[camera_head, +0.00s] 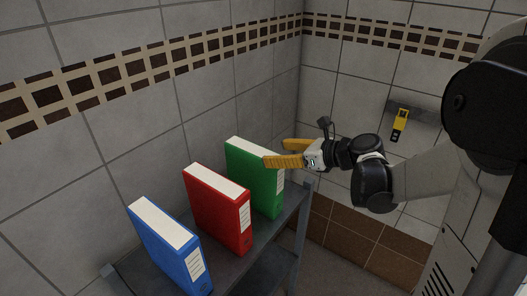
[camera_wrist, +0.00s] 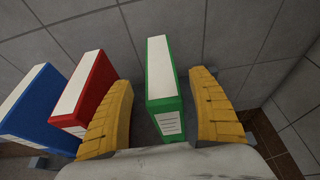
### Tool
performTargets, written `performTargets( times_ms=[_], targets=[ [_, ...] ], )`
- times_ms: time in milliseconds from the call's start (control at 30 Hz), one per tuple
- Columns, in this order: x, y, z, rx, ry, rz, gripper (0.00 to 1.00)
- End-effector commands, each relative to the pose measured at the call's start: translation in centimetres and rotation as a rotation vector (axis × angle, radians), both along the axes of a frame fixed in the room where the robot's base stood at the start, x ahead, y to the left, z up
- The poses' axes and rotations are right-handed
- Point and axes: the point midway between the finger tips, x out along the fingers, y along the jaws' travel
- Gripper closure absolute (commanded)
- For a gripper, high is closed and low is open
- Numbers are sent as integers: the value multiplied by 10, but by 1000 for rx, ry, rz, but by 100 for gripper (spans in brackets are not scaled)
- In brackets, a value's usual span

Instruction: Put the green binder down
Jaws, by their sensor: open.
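The green binder (camera_head: 254,178) stands upright on the grey shelf (camera_head: 262,247), at the right end of a row of binders. My gripper (camera_head: 280,153) is at its upper part, with yellow fingers reaching in from the right. In the wrist view, the green binder (camera_wrist: 163,88) lies between the two open fingers of my gripper (camera_wrist: 165,110).
A red binder (camera_head: 222,212) and a blue binder (camera_head: 170,250) stand to the left on the same shelf. The left finger is close to the red binder (camera_wrist: 88,95). Tiled walls (camera_head: 150,130) enclose the corner behind. A yellow-and-black item (camera_head: 401,122) hangs on the right wall.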

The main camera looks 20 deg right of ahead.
Motion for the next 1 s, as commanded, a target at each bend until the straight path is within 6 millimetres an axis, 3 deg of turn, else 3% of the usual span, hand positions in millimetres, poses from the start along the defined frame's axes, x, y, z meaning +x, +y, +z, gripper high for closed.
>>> performTargets(
  times_ms=[200, 333, 467, 600, 800, 1000],
  targets=[
    [-19, -11, 9, -17, -3, 7, 31],
    [-36, 9, 9, -207, -42, 98, 31],
    [-77, 44, 3, -638, -147, 341, 31],
    [-136, 65, -6, -1190, -316, 737, 31],
    [-202, 63, -13, -1798, -551, 1308, 31],
    [-226, 53, -14, -2063, -666, 1623, 31]
  ],
)
